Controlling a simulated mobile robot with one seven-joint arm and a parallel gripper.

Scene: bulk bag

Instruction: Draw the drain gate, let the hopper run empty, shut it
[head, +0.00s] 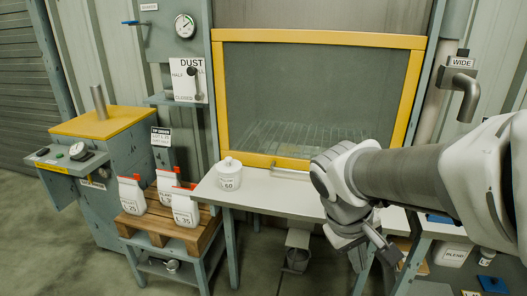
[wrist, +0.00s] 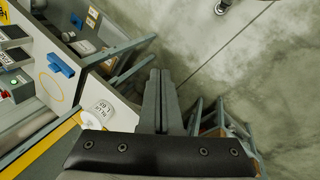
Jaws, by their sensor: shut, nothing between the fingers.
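In the head view the yellow-framed cabinet (head: 318,36) has a dark window with a wire grate behind it. I cannot make out the drain gate for certain. My gripper (head: 386,258) is in front of the bench edge, right of the chute and apart from it. In the wrist view its two fingers (wrist: 164,78) are together and empty. A blue handle (wrist: 61,65) on a pale panel shows to their left, apart from them.
A white tub (head: 229,175) stands on the bench (head: 262,193). Several white red-topped containers (head: 185,208) stand on a wooden pallet to the left. A grey machine with a yellow top (head: 105,122) is at far left. A pipe (head: 469,92) labelled WIDE is at right. Open floor shows in the wrist view.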

